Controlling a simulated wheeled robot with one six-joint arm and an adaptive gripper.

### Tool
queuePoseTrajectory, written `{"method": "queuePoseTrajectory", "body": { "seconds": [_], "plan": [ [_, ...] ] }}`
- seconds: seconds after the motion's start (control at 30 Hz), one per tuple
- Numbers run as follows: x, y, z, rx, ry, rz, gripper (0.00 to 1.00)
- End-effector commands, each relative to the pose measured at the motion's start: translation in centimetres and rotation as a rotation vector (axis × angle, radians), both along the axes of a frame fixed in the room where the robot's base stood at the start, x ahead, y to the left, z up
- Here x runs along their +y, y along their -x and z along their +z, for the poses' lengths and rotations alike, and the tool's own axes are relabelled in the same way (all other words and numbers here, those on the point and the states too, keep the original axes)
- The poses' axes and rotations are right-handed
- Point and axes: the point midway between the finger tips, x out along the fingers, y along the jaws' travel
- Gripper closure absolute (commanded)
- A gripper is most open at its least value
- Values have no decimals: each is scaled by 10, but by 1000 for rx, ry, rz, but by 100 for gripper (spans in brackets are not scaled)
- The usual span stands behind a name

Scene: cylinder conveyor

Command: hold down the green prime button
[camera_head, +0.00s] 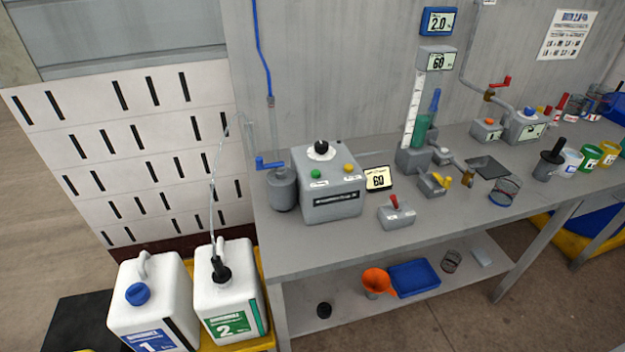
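The green button (315,174) sits on the sloped upper face of a grey control box (331,207) on the bench, towards its left end. A small white label is just below the button. A yellow button (348,168) is to its right, and a black knob (321,148) on a white dial is above and between them. Nothing touches the green button. My gripper is not in view.
A grey pump with a blue lever (270,163) stands left of the box. A small display reading 60 (378,178) and a red-switch box (396,213) stand right. Two white jugs (225,295) (152,305) stand below left. The bench front (350,237) is clear.

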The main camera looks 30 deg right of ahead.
Motion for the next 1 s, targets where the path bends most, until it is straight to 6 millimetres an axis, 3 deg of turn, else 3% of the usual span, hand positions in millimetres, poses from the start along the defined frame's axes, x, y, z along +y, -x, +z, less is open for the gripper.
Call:
{"method": "queuePoseTrajectory", "body": {
  "seconds": [0.07, 0.2, 0.23, 1.0],
  "plan": [
    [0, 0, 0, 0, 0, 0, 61],
    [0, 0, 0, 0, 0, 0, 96],
    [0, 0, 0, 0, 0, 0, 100],
    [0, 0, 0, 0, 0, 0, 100]
  ]
}}
